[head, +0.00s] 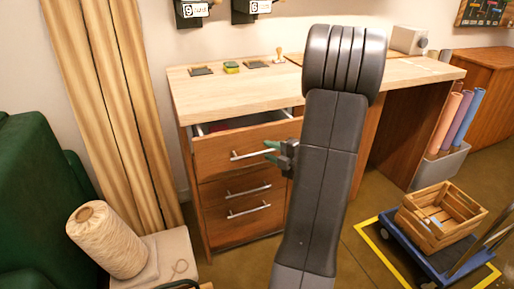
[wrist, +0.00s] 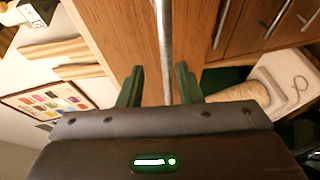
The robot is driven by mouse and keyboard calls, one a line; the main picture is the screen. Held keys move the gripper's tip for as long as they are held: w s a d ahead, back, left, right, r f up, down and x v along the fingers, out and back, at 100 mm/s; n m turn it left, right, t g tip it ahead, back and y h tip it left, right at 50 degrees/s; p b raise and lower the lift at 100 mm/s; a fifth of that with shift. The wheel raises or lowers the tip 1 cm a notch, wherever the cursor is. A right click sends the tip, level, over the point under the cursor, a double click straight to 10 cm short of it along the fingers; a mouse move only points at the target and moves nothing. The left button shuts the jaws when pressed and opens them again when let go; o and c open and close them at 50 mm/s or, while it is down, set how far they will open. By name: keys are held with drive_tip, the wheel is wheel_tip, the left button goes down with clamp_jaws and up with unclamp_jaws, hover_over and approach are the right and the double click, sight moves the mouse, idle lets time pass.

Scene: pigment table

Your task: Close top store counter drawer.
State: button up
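The wooden counter (head: 330,82) has a stack of three drawers on its left side. The top drawer (head: 218,153) stands partly pulled out, its white inner side showing and something dark red inside. Its silver bar handle (head: 248,154) runs across the front. My gripper (head: 270,151) is at the right part of this handle, with my arm hiding the counter behind it. In the wrist view the green fingers (wrist: 158,75) are apart, one on each side of the bar handle (wrist: 165,45), with gaps visible between fingers and bar.
The middle drawer (head: 220,191) and bottom drawer (head: 222,224) look shut. A green chair (head: 35,190) and a twine spool (head: 107,240) are at the left. A wooden crate (head: 440,220) on a blue trolley (head: 455,272) stands at the right. Some floor between is clear.

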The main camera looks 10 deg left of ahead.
sight(257, 146)
drive_tip(key=x, duration=0.6)
drive_tip(key=shift+w+a+f, duration=0.1)
drive_tip(key=shift+w+a, duration=0.05)
drive_tip(key=shift+a, duration=0.2)
drive_tip(key=shift+c, duration=0.2)
clamp_jaws()
